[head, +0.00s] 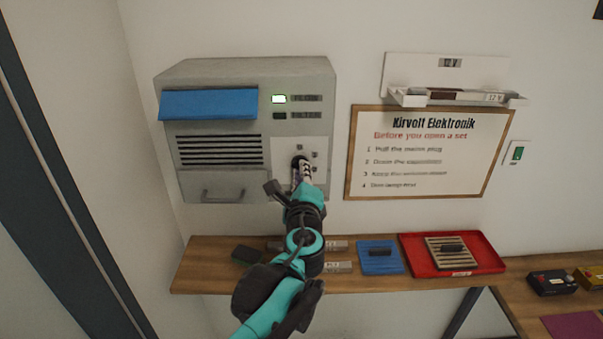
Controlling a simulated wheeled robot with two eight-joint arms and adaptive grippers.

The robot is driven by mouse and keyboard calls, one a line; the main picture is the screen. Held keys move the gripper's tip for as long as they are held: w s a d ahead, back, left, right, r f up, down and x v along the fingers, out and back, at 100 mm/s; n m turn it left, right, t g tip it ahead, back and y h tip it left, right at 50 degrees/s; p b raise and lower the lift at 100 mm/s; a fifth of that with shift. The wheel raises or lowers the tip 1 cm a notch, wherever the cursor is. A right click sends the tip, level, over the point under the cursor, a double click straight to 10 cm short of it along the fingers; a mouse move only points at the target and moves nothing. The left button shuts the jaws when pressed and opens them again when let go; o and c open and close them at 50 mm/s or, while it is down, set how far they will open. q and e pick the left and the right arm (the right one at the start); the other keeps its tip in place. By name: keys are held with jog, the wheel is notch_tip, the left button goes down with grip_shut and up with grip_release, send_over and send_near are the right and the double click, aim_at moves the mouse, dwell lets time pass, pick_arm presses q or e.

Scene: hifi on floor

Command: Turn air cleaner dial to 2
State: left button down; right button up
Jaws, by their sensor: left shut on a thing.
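The air cleaner (222,181) is a grey box on the wall, with a blue flap at its upper left, dark slots below it and a lit green indicator at its upper right. Its dial (298,160) sits on a pale panel at the lower right, with small marks around it. My left gripper (301,168) is at the dial, shut on it. The gripper covers most of the dial, so its pointer and setting cannot be read. My right gripper is not in view.
A wooden shelf (208,262) below holds a blue tray (370,265), a red tray (412,261) and small dark items. A framed sign (428,155) and a small white wall rack (440,68) are to the right. The wall left of the cleaner is bare.

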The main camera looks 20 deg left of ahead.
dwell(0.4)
pick_arm(q)
jog(key=c, duration=1.6)
grip_release()
jog(key=shift+o, duration=0.2)
jog(key=shift+s, duration=0.1)
jog(key=v, duration=1.2)
